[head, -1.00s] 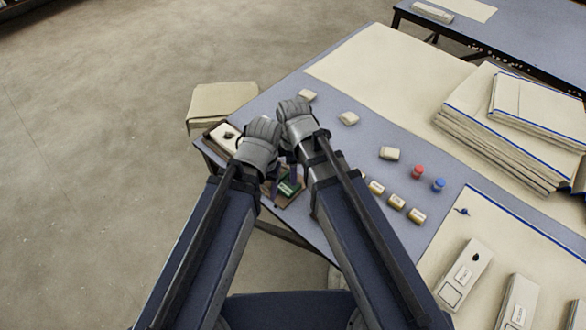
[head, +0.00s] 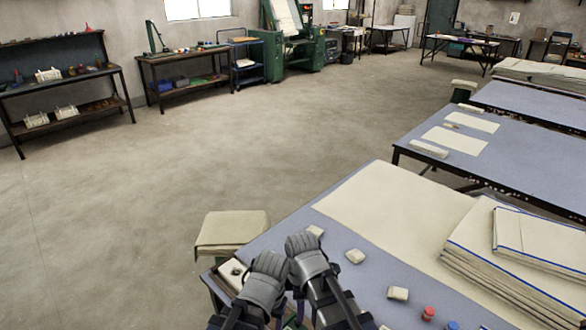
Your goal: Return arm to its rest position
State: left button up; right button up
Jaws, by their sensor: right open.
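My right arm reaches up from the bottom centre of the head view, and its grey right gripper (head: 307,258) is over the near left corner of the blue-grey table (head: 290,235). It is open, with no cloth seen in it. My left gripper (head: 264,281) is just left of it, close beside or touching it. Its fingers are hidden, so its opening does not show. A flat cream cloth (head: 385,212) lies on the table, and a stack of folded cloths with blue edges (head: 485,257) lies at the right, both apart from the grippers.
Small cream blocks (head: 355,256) and red (head: 428,313) and blue (head: 453,325) caps lie right of my grippers. A cloth-topped stool (head: 232,228) stands beside the table's left edge. Another table (head: 520,165) stands behind. Open floor (head: 150,190) lies to the left.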

jog(key=d+m, duration=1.4)
jog(key=m, duration=0.4)
jog(key=s+a+r+n+h+p, duration=0.1)
jog(key=s+a+n, duration=0.3)
jog(key=a, duration=0.6)
jog(key=shift+s+a, duration=0.4)
jog(key=shift+s, duration=0.7)
